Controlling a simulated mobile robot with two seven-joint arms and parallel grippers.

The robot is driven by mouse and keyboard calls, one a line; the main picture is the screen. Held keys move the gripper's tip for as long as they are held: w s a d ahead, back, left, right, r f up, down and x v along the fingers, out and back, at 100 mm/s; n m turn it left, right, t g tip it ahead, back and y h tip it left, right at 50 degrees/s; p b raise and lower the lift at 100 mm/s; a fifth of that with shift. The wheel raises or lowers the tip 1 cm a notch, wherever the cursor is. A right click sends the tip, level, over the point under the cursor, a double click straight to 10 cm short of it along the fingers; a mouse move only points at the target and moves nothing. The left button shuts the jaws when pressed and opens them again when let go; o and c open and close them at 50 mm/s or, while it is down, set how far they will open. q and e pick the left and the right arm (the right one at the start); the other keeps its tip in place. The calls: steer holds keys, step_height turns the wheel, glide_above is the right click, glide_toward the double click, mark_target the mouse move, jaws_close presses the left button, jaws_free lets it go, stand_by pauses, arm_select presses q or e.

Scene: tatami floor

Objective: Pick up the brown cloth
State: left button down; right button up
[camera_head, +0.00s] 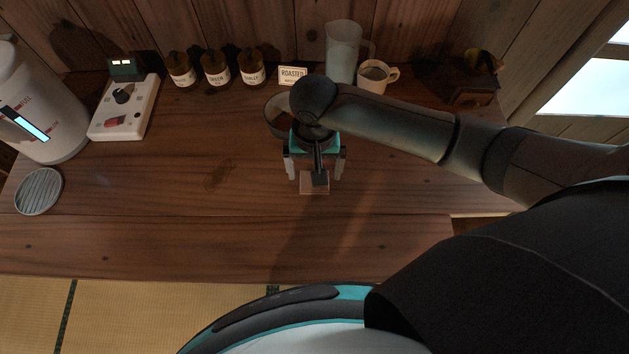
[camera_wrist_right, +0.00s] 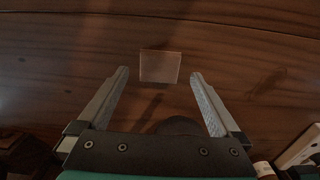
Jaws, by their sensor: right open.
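The brown cloth is a small flat square (camera_head: 314,187) on the wooden table, near the middle of the head view. My right gripper (camera_head: 315,172) is above it, open and empty, pointing down, with its fingers on either side and part of the cloth hidden behind the gripper. In the right wrist view, the cloth (camera_wrist_right: 160,66) lies flat between and slightly beyond the open fingertips (camera_wrist_right: 160,76), touching neither finger. My left gripper is not in view.
A round container (camera_head: 277,113) stands partly hidden behind my right arm. A mug (camera_head: 376,77), a clear pitcher (camera_head: 343,52), a small sign (camera_head: 292,76) and several brown jars (camera_head: 216,70) line the back. The table left of the cloth is clear.

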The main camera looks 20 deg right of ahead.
steer(key=shift+f, duration=0.25)
step_height(320, 180, down, 5)
steer(key=shift+b, duration=0.8)
steer(key=shift+c, duration=0.2)
steer(key=c, duration=1)
steer(key=shift+c, duration=0.2)
steer(key=shift+r, duration=0.1)
step_height(320, 180, up, 20)
steer(key=p, duration=0.5)
